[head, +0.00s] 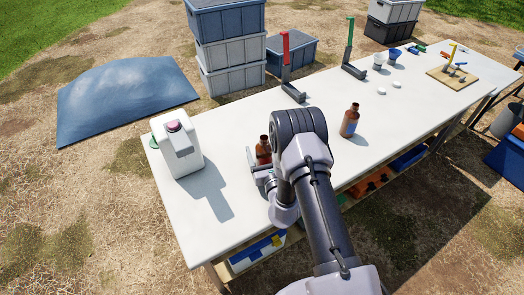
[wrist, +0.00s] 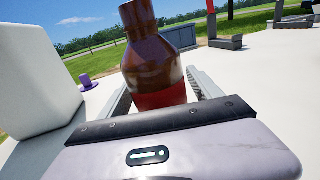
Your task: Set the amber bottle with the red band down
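The amber bottle with the red band (wrist: 158,60) stands between the two fingers of my gripper (wrist: 160,92) in the wrist view. The fingers lie close along both sides of it at the red band (wrist: 160,97), and my gripper looks shut on it. The bottle's base is hidden behind the gripper body. In the head view the bottle (head: 263,151) shows beside my arm, over the near left part of the white table (head: 230,130). It looks about upright there. I cannot tell whether its base touches the table.
A white container with a pink top (head: 178,146) stands left of my gripper. Another amber bottle (head: 350,121) stands to the right. Red (head: 286,62) and green (head: 349,50) upright stands are at the far edge.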

